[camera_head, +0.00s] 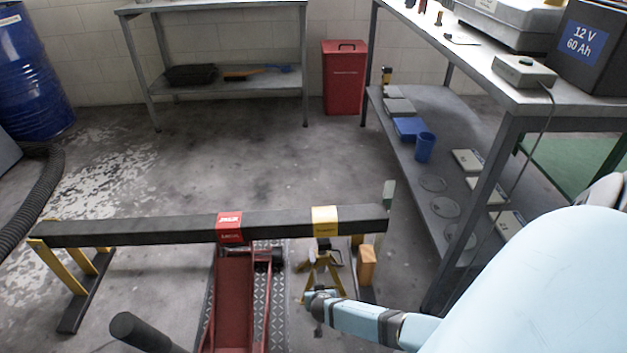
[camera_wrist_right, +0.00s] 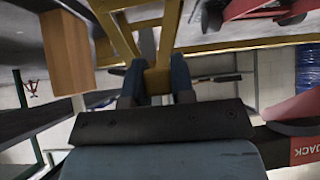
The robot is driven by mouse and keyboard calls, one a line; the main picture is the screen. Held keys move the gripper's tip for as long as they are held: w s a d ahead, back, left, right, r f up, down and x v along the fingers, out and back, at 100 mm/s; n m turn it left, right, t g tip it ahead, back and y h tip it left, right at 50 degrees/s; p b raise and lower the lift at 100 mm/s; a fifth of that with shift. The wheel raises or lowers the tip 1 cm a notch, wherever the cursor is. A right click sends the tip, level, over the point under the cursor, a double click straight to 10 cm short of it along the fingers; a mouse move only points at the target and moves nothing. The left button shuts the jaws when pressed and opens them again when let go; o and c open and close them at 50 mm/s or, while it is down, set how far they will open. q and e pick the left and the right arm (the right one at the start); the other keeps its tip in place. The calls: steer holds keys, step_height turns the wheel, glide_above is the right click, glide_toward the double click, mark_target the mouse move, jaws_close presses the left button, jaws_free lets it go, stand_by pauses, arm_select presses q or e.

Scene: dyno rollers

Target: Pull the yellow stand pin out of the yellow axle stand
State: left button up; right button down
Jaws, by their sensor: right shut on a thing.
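The yellow axle stand (camera_head: 336,275) stands on the floor below the beam's yellow-marked part. In the right wrist view its yellow legs (camera_wrist_right: 116,34) fill the top middle. My right gripper (camera_head: 316,297) is low in front of the stand. In the right wrist view its fingers (camera_wrist_right: 156,84) are shut on a small yellow piece (camera_wrist_right: 157,80), which appears to be the yellow stand pin. How far the pin sits in the stand is hidden. My left gripper is not in view.
A dark beam (camera_head: 150,230) spans above the stand and a red jack (camera_head: 234,285). A wooden block (camera_head: 367,265) stands close right of the stand. A workbench with a lower shelf (camera_head: 400,150) is at the right. Open floor lies behind the beam.

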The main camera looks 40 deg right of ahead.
steer(key=shift+s+a+r, duration=0.1)
steer(key=shift+s, duration=0.05)
stand_by(0.3)
steer(key=p+v, duration=0.1)
steer(key=v, duration=0.1)
steer(key=p+v, duration=0.2)
steer(key=shift+s+a, duration=0.3)
steer(key=shift+s, duration=0.1)
steer(key=shift+s, duration=0.1)
stand_by(0.5)
